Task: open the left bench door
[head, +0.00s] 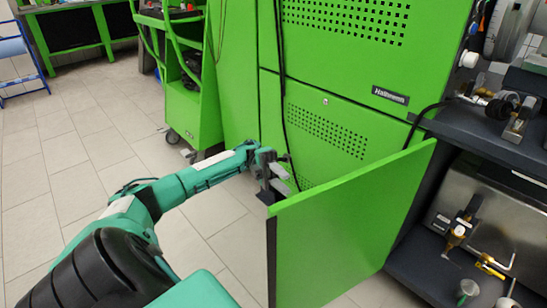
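The left bench door (345,238) is a bright green panel that stands swung out from the green bench front, with its free edge toward me. Dark shelves show to the right of its hinge side. My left gripper (278,178) is at the top corner of the door's free edge, on its far left side. It seems close to or touching the edge. Whether its fingers are open or closed is unclear. My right gripper does not show.
The green bench cabinet (330,60) with vent holes rises behind the door, with black cables (282,80) hanging down it. A green trolley (190,105) stands at the back left. Gauges and fittings (458,232) sit inside at right. Tiled floor (75,150) is clear at left.

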